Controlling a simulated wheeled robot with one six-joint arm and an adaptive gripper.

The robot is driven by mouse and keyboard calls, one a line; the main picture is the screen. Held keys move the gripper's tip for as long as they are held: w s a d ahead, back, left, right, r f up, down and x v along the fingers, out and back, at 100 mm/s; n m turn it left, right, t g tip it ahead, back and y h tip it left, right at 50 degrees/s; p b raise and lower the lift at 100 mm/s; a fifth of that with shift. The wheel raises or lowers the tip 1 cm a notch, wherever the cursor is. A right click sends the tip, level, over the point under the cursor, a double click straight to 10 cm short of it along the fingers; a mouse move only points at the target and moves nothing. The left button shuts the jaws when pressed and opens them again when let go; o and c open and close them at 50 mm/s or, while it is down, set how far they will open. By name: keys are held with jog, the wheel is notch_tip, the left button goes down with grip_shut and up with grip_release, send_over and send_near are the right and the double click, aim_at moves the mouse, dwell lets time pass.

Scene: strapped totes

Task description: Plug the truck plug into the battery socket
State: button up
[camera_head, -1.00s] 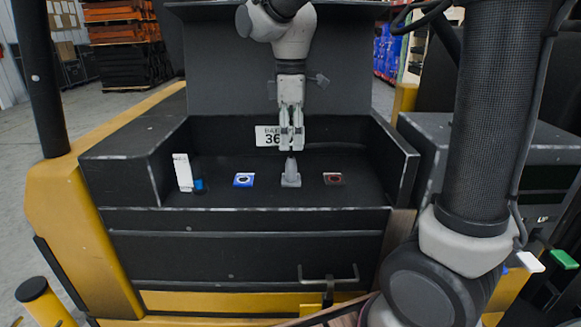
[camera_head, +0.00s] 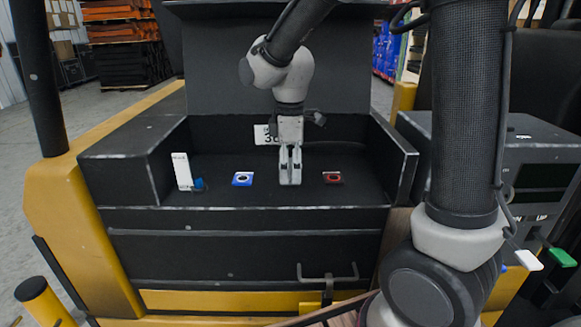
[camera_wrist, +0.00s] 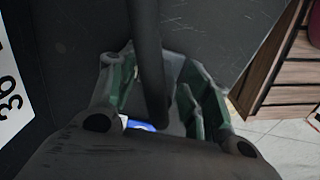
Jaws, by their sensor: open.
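A grey upright piece with a nozzle-like top, which may be the plug, stood in the black battery compartment (camera_head: 230,199); now my gripper (camera_head: 290,178) covers its place in the head view. My gripper points straight down and is open, low at the floor between a blue square pad (camera_head: 243,179) with a dark round centre and a red one (camera_head: 333,178). Either pad may be the socket; I cannot tell. In the wrist view a thick dark cable-like shape (camera_wrist: 148,60) passes between the fingers; what lies between the tips is hidden.
A white upright block (camera_head: 182,171) with a small blue knob (camera_head: 199,184) stands at the compartment's left. The compartment walls and raised rear lid (camera_head: 225,70) surround my gripper. A number plate (camera_head: 264,134) is on the back wall.

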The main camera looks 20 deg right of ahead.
dwell(0.9)
grip_shut()
jog(key=shift+r, duration=0.1)
jog(key=shift+r, duration=2.9)
jog(key=shift+r, duration=3)
